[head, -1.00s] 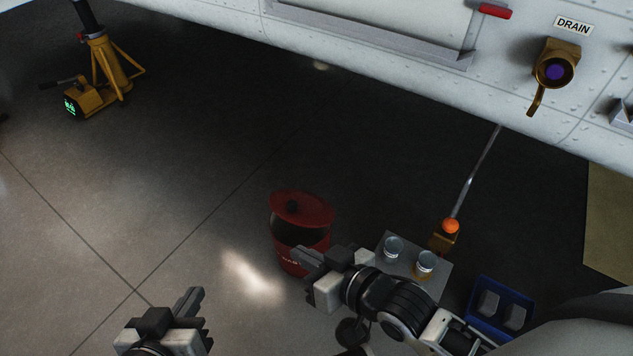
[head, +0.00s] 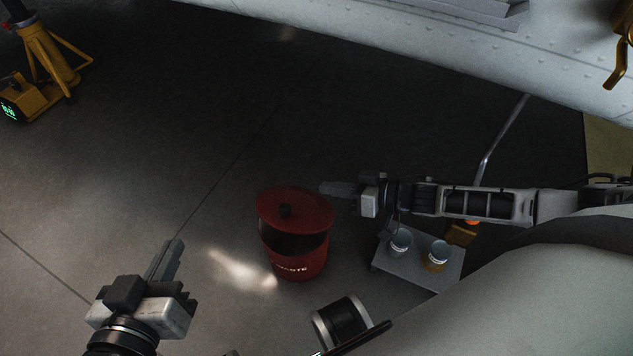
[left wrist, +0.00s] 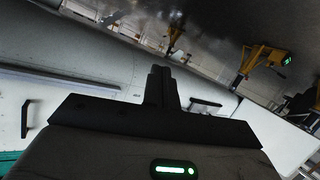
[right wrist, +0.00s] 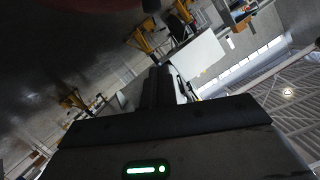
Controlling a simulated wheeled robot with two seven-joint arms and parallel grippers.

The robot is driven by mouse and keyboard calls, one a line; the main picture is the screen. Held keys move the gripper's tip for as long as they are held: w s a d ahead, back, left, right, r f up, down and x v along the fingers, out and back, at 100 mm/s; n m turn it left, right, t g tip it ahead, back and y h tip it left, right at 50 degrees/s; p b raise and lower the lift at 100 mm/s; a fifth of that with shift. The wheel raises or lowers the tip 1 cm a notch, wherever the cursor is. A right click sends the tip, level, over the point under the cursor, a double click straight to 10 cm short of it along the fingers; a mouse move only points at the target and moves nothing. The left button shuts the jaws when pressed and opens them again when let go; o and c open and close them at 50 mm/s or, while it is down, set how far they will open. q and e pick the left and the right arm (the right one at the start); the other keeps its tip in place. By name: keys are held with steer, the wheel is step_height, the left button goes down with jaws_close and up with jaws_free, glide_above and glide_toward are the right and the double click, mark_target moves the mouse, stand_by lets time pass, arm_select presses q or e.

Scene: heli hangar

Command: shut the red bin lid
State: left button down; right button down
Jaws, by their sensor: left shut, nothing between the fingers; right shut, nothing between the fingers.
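The red waste bin (head: 298,262) stands on the floor at the middle of the head view. Its round red lid (head: 295,209) with a dark knob is raised and tilted, and a dark gap shows between lid and rim at the front. My right gripper (head: 326,188) is shut and empty, its fingertips beside the lid's upper right edge; I cannot tell whether they touch. A blurred red shape, likely the lid (right wrist: 85,4), shows at the top of the right wrist view. My left gripper (head: 172,245) is shut and empty, to the left of the bin and apart from it.
A small grey stand (head: 413,271) with two cups (head: 400,242) is right of the bin. A yellow jack (head: 45,60) stands at the far left. The white aircraft hull (head: 430,50) spans the top. The floor left of the bin is clear.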

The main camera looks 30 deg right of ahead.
steer(key=b, duration=0.3)
glide_above(297, 214)
steer(key=w+d, duration=0.1)
step_height(297, 214, down, 3)
steer(key=shift+s+a+f+b, duration=0.2)
steer(key=shift+f+b, duration=0.1)
steer(key=shift+f, duration=0.25)
steer(key=shift+s+a+f+b, duration=0.15)
steer(key=shift+f+b, duration=0.15)
steer(key=shift+f, duration=0.2)
arm_select(q)
steer(key=shift+w+d+r+n+t+h, duration=0.1)
steer(key=shift+d+r+n+t+h, duration=0.6)
steer(key=shift+n+h, duration=0.1)
arm_select(e)
steer(key=shift+s+a+f, duration=0.1)
steer(key=shift+s+f, duration=0.05)
steer(key=shift+f, duration=0.15)
